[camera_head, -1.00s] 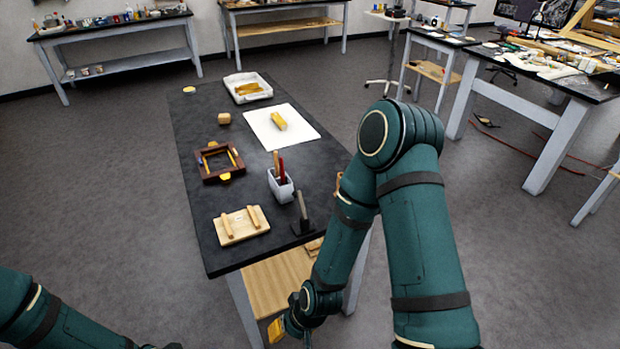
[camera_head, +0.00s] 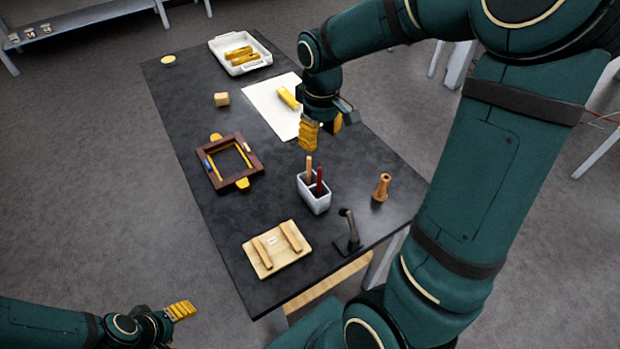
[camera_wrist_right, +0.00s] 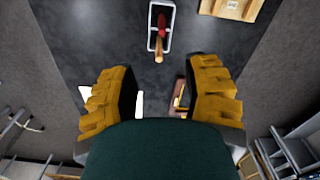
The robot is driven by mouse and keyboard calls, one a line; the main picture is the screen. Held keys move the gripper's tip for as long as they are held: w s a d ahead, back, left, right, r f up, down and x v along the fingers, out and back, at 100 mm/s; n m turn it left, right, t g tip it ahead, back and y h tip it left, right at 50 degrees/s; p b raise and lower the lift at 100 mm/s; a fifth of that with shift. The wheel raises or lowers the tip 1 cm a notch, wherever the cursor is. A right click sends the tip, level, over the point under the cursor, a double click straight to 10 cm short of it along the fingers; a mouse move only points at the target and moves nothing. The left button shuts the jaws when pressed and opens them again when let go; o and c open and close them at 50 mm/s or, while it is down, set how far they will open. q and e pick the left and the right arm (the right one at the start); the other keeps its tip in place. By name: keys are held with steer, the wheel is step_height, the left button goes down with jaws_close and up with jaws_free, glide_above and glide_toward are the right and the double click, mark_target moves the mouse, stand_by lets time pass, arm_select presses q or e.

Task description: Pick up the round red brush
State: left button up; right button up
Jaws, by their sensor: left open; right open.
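The red brush (camera_head: 319,182) stands in a white divided cup (camera_head: 314,201) on the dark table, beside a light wooden-handled tool (camera_head: 308,168). In the right wrist view the red brush (camera_wrist_right: 161,20) and the wooden tool (camera_wrist_right: 159,50) show in the cup (camera_wrist_right: 152,40), beyond the fingers. My right gripper (camera_head: 322,130) is open and empty, above the table and a little behind the cup in the head view. It also shows in the right wrist view (camera_wrist_right: 160,80). My left gripper (camera_head: 181,310) is off the table at the lower left, open and apart from everything.
Near the cup are a wooden peg (camera_head: 381,187), a black stand (camera_head: 347,235) and a wooden board with two bars (camera_head: 266,262). A brown frame (camera_head: 207,172), a small block (camera_head: 221,99), a white sheet (camera_head: 262,115) and a white tray (camera_head: 262,66) lie farther back.

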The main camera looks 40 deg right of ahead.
mark_target(320, 167)
steer(key=f+b, duration=0.1)
steer(key=f, duration=0.6)
steer(key=shift+s+f, duration=0.15)
steer(key=shift+s, duration=0.05)
steer(key=shift+s+a+f, duration=0.1)
steer(key=shift+f, duration=1.35)
steer(key=shift+s+a+f, duration=0.1)
steer(key=shift+f, duration=1.3)
steer(key=shift+o, duration=0.3)
jaws_close()
